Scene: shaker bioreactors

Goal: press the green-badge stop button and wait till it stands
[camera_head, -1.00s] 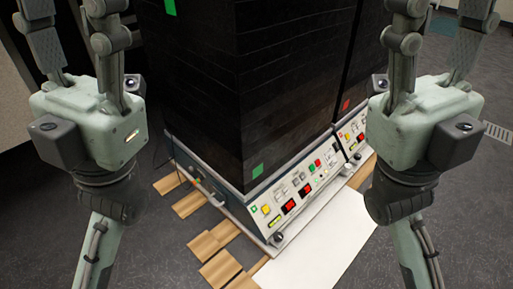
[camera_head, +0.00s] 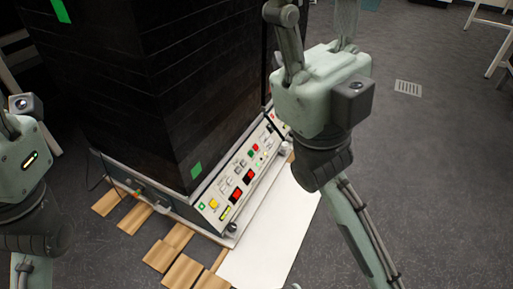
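The shaker (camera_head: 175,110) is a tall, dark cabinet with a green badge (camera_head: 196,171) low on its near corner. Its slanted pale control panel (camera_head: 227,183) faces right. The panel has a red button (camera_head: 254,147), which may be the stop button, beside a small green one, plus a yellow button (camera_head: 214,203) and red displays (camera_head: 250,176). Labels are too small to read. My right gripper (camera_head: 315,85) is raised to the panel's right, apart from it. My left gripper (camera_head: 20,160) is cut by the left edge.
A second panel (camera_head: 276,120) behind is partly hidden by my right gripper. Wooden slats (camera_head: 165,255) and a white board (camera_head: 275,235) lie at the shaker's foot. The grey floor at right is open, with a drain grate (camera_head: 408,88) and white-legged furniture (camera_head: 488,30) beyond.

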